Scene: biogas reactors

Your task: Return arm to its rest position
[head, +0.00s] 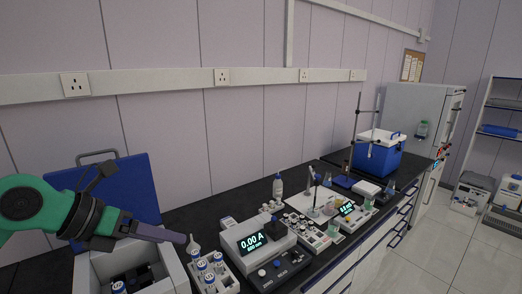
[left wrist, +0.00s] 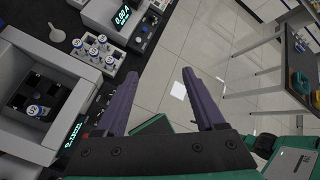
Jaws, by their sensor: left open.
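My left arm is green and comes in from the left in the head view, and its gripper (head: 175,238) has purple fingers. The fingers point right, above the open grey box and close to the vial rack in the picture. The left wrist view shows the gripper (left wrist: 158,80) with its two fingers wide apart. In the head view one finger mostly hides the other. My right gripper is in neither view.
A grey box (head: 178,273) with a raised blue lid (head: 130,180) stands below my arm; a blue-capped vial (left wrist: 38,111) sits inside it. A white vial rack (head: 226,283) and a meter reading 0.00 A (head: 257,240) stand to the right. Open floor (left wrist: 165,75) shows past the bench.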

